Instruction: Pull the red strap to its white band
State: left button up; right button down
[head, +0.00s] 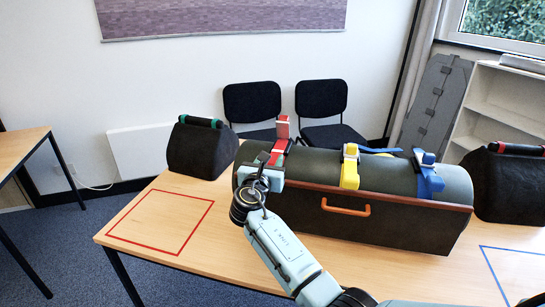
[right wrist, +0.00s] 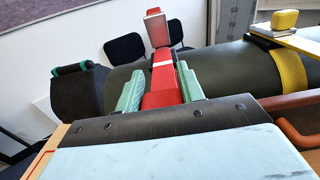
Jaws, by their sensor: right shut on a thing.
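The red strap (head: 279,150) runs over the left end of a long dark green roll (head: 320,165) on the table. In the right wrist view the red strap (right wrist: 163,82) lies between the two green fingers of my right gripper (right wrist: 160,92), which is shut on it. A thin pale band crosses the strap (right wrist: 162,63) just beyond the fingertips. A red buckle lever with a pale face (right wrist: 157,28) stands upright behind it, also in the head view (head: 283,129). My right gripper (head: 268,170) is at the roll's near left side. My left gripper is not in view.
A yellow strap with buckle (head: 350,168) and a blue one (head: 428,178) cross the roll farther right. Dark bags (head: 203,150) (head: 508,185) stand at both ends. The red outlined square (head: 160,220) on the table is empty.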

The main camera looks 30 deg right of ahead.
jog(key=c, duration=1)
grip_release()
jog(key=shift+s+d+f, duration=0.1)
jog(key=shift+d+f, duration=0.05)
jog(key=shift+f, duration=0.35)
jog(key=shift+c, duration=0.2)
jog(key=shift+o, duration=0.8)
jog(key=shift+r, duration=0.1)
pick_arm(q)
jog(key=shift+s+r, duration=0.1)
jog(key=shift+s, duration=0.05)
pick_arm(e)
jog(key=shift+r, duration=0.15)
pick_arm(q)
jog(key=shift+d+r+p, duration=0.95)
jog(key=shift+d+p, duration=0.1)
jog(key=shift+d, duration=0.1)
pick_arm(e)
jog(key=v, duration=1.3)
jog(key=shift+a+r, duration=0.15)
jog(key=shift+a, duration=0.1)
jog(key=shift+s, duration=0.1)
